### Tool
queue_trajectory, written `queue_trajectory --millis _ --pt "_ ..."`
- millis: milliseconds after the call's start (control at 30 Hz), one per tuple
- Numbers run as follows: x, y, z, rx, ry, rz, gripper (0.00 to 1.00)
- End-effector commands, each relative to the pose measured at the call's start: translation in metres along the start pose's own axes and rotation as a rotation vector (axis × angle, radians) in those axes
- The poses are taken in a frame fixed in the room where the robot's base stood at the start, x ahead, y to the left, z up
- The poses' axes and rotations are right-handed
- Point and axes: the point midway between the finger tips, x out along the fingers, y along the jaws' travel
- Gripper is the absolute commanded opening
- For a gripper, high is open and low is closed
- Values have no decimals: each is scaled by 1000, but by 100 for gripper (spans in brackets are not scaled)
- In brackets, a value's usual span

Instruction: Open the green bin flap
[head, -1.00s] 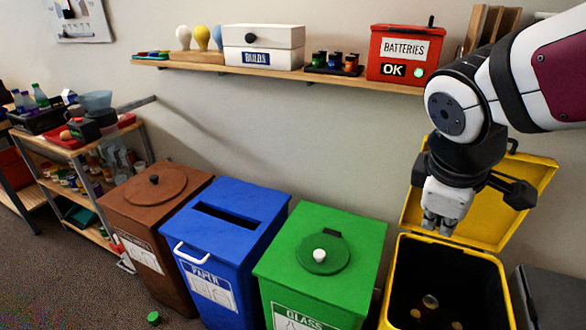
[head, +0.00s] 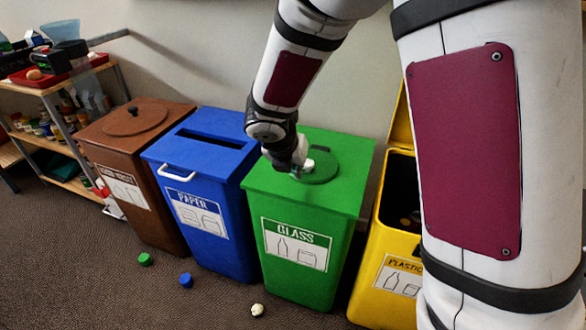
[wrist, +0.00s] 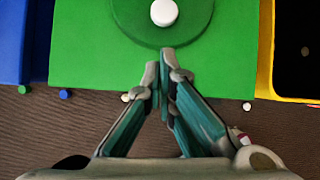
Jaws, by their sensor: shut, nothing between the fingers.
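The green bin (head: 307,215), labelled GLASS, stands between the blue and yellow bins. Its round green flap (head: 322,168) lies flat on the lid and has a white knob, which shows clearly in the wrist view (wrist: 164,12). My gripper (head: 298,168) is over the flap, close to the knob. In the wrist view my gripper (wrist: 160,68) is shut and empty, its fingertips together at the near edge of the flap, a little short of the knob. In the head view my gripper partly covers the knob and flap.
The blue paper bin (head: 205,200) and brown bin (head: 135,165) stand to the left. The yellow bin (head: 382,285) on the right has its lid up. Green (head: 145,259), blue (head: 186,280) and white (head: 257,310) caps lie on the floor. A shelf rack (head: 50,90) stands far left.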

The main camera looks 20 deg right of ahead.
Motion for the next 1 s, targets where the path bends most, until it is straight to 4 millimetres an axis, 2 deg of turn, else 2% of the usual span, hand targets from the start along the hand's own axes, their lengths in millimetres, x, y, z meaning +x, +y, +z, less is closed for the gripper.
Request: queue_trajectory --millis 33,200,400,600,1000 --pt "13 0 -2 0 2 -3 0" --pt "43 0 -2 3 2 -3 0" --pt "67 -1 -1 5 1 -3 0" --pt "75 -1 0 5 1 -2 0" --pt "74 -1 0 5 3 -2 0"
